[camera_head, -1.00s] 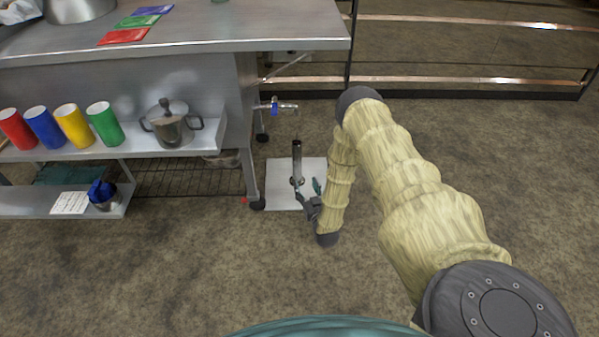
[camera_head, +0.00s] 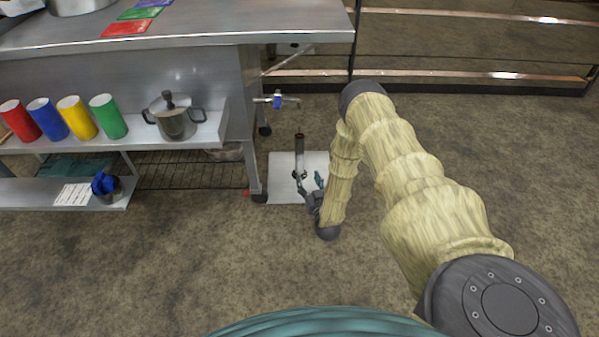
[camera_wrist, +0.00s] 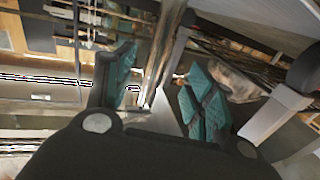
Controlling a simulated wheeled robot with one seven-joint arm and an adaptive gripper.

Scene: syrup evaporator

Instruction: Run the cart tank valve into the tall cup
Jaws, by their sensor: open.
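The tall cup (camera_head: 299,155) is a narrow grey metal cylinder standing upright on a pale square plate (camera_head: 283,191) on the floor. Its mouth looks dark reddish-brown; the liquid level cannot be told. The cart tank valve (camera_head: 278,101), with a blue handle, sticks out from the cart's right end, its spout above the cup. No stream is clear now. My gripper (camera_head: 309,181) is open and low by the cup's base, on the near right side. In the wrist view its teal fingers (camera_wrist: 160,88) are apart, with no cup clearly seen between them.
The steel cart (camera_head: 180,60) stands left, with a leg beside the plate. Its shelf holds red, blue, yellow and green cups (camera_head: 76,117) and a lidded pot (camera_head: 173,118). A railing (camera_head: 470,74) runs behind. The floor at right is open.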

